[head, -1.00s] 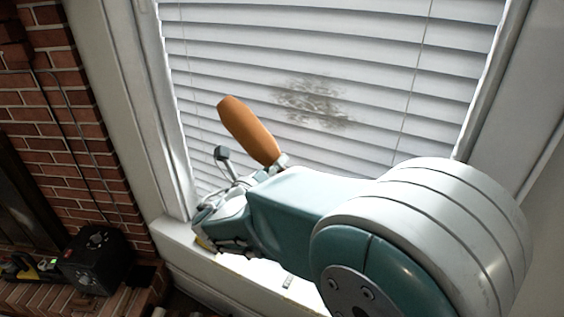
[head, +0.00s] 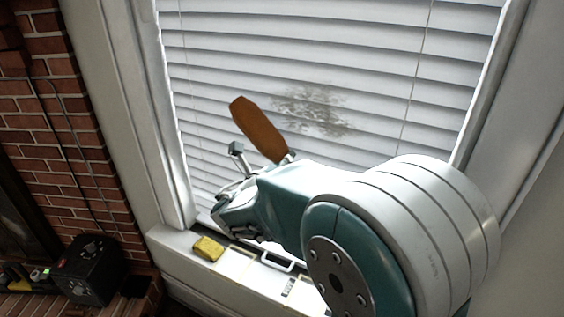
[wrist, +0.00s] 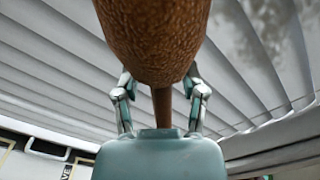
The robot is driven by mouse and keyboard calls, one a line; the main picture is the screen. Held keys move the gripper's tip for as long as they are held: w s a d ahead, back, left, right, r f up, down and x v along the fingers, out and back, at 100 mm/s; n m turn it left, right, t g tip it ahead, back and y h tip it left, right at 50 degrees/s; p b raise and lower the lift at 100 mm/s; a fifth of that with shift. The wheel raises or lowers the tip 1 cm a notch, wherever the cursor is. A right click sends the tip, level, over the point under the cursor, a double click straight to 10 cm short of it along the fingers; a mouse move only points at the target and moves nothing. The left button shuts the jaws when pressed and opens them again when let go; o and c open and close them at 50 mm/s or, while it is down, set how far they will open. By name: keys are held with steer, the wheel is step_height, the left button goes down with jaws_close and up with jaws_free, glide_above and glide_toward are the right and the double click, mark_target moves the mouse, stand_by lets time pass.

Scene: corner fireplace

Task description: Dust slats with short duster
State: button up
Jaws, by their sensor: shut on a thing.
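The short duster (head: 258,130) has a brown-orange head that points up and to the left in the head view. In the wrist view its head (wrist: 152,38) fills the top middle, and its thin handle runs down between my fingers. My gripper (wrist: 161,100) is shut on that handle. The white blind slats (head: 215,65) fill the window behind. A grey dust smudge (head: 312,108) lies on the slats, to the right of the duster head in the head view. Whether the duster touches the slats cannot be told. My arm hides the lower slats.
A yellow sponge-like block (head: 208,248) lies on the white sill, with a white handle-like piece (head: 277,262) to its right. The window frame (head: 170,130) bounds the slats at left. A black box (head: 90,268) stands by the brick wall (head: 55,150) at lower left.

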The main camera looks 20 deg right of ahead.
steer(key=shift+d, duration=0.6)
steer(key=shift+w, duration=0.1)
steer(key=shift+w+a, duration=0.15)
steer(key=shift+w+d, duration=0.25)
steer(key=shift+d, duration=0.2)
steer(key=shift+w+d, duration=0.35)
steer(key=shift+w, duration=0.05)
